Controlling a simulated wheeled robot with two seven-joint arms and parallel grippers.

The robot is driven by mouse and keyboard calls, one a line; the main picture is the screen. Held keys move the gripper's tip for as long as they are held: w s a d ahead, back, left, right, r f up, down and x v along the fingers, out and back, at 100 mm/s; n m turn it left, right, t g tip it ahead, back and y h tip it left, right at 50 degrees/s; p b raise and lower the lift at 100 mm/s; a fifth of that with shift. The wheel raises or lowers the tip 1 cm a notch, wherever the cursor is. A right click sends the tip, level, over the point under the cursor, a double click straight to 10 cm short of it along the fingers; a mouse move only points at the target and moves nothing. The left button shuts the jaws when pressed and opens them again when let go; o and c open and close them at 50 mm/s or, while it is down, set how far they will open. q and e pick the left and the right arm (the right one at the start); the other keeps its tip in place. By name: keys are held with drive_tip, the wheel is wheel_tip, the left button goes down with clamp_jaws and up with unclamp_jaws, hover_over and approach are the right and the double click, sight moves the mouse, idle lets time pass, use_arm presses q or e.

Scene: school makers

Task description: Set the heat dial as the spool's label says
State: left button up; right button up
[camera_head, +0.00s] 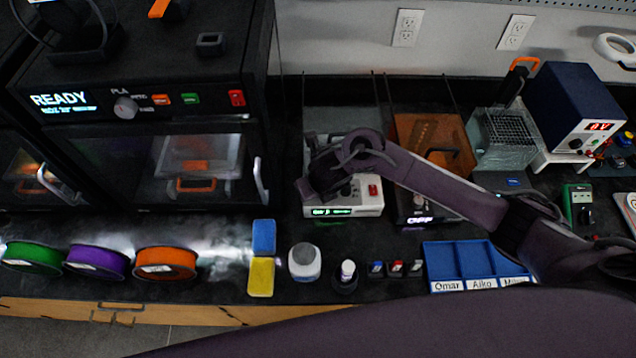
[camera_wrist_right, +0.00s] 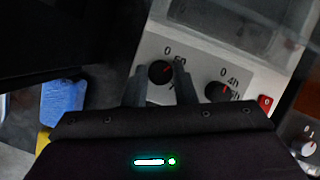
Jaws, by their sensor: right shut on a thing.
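A white device (camera_head: 371,210) with a lit green display stands at the middle of the bench. In the right wrist view its panel (camera_wrist_right: 196,64) has two black dials. The left dial (camera_wrist_right: 161,71), marked 0 and what looks like 50, sits between the fingers of my right gripper (camera_wrist_right: 157,77), which is shut on it. The other dial (camera_wrist_right: 218,91) is to its right. In the head view my right gripper (camera_head: 318,189) partly covers the device. Green (camera_head: 33,257), purple (camera_head: 97,261) and orange (camera_head: 166,263) spools stand at left; their labels are too small to read.
A black printer (camera_head: 135,160) with a "READY" display and a selector knob (camera_head: 125,107) fills the upper left. Blue and yellow blocks (camera_head: 262,275), a white bottle (camera_head: 304,261) and a blue tray (camera_head: 470,246) line the front. A dark blue supply (camera_head: 572,105) stands at right.

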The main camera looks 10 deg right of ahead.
drive_tip(key=m+h+p, duration=0.1)
drive_tip(key=m, duration=0.1)
drive_tip(key=m+p, duration=0.2)
drive_tip(key=m+h+p, duration=0.1)
drive_tip(key=m+p, duration=0.1)
drive_tip(key=shift+w+a+r+h, duration=0.15)
drive_tip(key=shift+a+r+h, duration=0.1)
drive_tip(key=shift+r+h, duration=0.05)
drive_tip(key=shift+w+f+m+g+h+p, duration=0.1)
drive_tip(key=shift+m+g+h+p, duration=0.2)
drive_tip(key=shift+m+p, duration=0.5)
drive_tip(key=shift+f+m+g+h+p, duration=0.1)
drive_tip(key=shift+m+g+h+p, duration=0.25)
drive_tip(key=shift+m, duration=0.85)
drive_tip(key=o, duration=1)
drive_tip(key=shift+a, duration=0.1)
drive_tip(key=p+v, duration=0.1)
drive_tip(key=v, duration=0.6)
drive_tip(key=shift+r+p, duration=0.35)
drive_tip(key=shift+p, duration=0.05)
